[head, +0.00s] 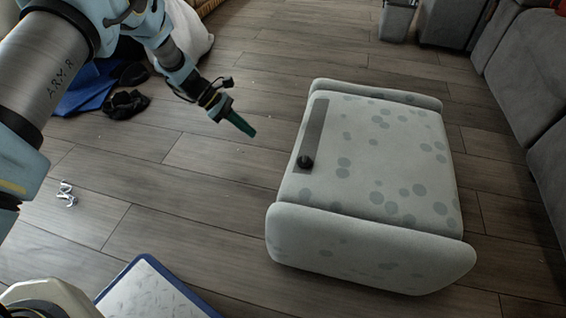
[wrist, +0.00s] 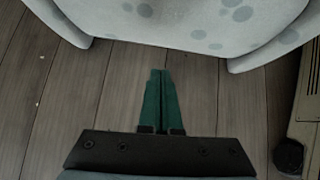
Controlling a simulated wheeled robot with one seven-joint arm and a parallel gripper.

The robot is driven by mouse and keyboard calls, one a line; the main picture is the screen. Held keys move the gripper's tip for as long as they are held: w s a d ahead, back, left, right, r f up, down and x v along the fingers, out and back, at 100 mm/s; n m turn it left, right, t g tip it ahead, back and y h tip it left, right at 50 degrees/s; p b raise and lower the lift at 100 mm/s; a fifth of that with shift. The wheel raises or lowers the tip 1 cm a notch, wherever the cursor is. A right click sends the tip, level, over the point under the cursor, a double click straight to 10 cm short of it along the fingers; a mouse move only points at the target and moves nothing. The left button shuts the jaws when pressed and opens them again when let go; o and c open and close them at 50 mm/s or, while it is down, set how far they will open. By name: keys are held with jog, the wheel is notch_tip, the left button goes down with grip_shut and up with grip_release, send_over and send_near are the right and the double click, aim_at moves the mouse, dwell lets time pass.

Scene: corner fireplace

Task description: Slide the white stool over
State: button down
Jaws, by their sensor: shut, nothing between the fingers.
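The white stool (head: 395,165) stands on the wood floor right of centre in the head view. It is pale with grey spots and has a raised rounded rim at its near and far ends. My gripper (head: 249,131) is left of the stool, above the floor, with a gap between its fingertips and the stool's left side. In the wrist view my gripper (wrist: 160,75) has its green fingers shut together with nothing between them. They point at the stool's side (wrist: 190,22), which fills the top of that view.
A grey strip with a black knob (head: 306,161) lies on the stool's left edge. A grey sofa (head: 545,90) is close on the right. A grey bin (head: 397,20) stands behind. Dark shoes (head: 125,104) and a blue-edged board (head: 150,290) lie on the floor to the left.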

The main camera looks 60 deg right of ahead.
jog(key=s+r+b+x, duration=0.2)
jog(key=b+x, duration=0.3)
jog(key=x, duration=0.8)
jog(key=shift+s+f, duration=0.2)
jog(key=shift+f, duration=0.1)
jog(key=s+d, duration=0.3)
jog(key=s, duration=0.7)
jog(key=s+d+b, duration=0.1)
jog(key=s+d, duration=0.3)
jog(key=s, duration=0.7)
jog(key=s+d+b, duration=0.1)
jog(key=s+d, duration=0.3)
jog(key=s, duration=0.7)
jog(key=shift+d, duration=0.15)
jog(key=shift+w, duration=0.2)
